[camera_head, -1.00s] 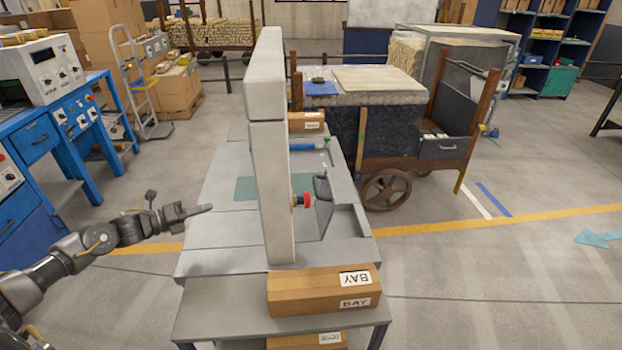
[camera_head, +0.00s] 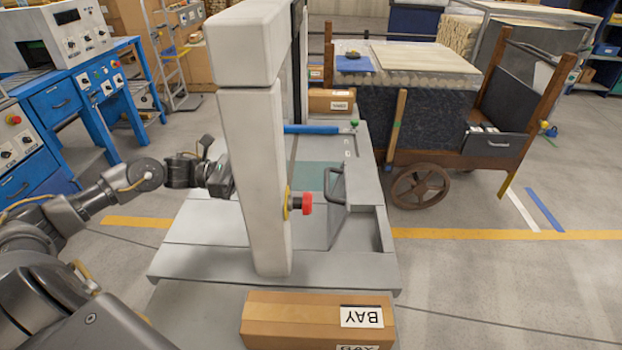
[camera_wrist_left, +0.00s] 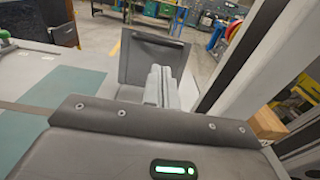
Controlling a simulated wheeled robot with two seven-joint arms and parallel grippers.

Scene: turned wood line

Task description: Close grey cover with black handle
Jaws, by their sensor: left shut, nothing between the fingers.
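The grey cover (camera_head: 340,215) stands raised at the right side of the grey machine table (camera_head: 200,225), seen nearly edge-on in the head view. Its black handle (camera_head: 334,186) is a loop at its upper part. In the left wrist view the cover (camera_wrist_left: 140,65) is an upright grey panel with a dark upper edge. My left gripper (camera_head: 220,177) is left of the pale post, which hides its fingertips in the head view. In the wrist view its shut, empty fingers (camera_wrist_left: 160,85) overlap the cover's lower right part; I cannot tell whether they touch. My right gripper is out of view.
The thick pale post (camera_head: 258,180) rises between my left gripper and the cover. A red button (camera_head: 306,203) sticks out of its right side. A cardboard box (camera_head: 285,318) stands at the near edge. A wooden cart (camera_head: 425,120) stands beyond at the right.

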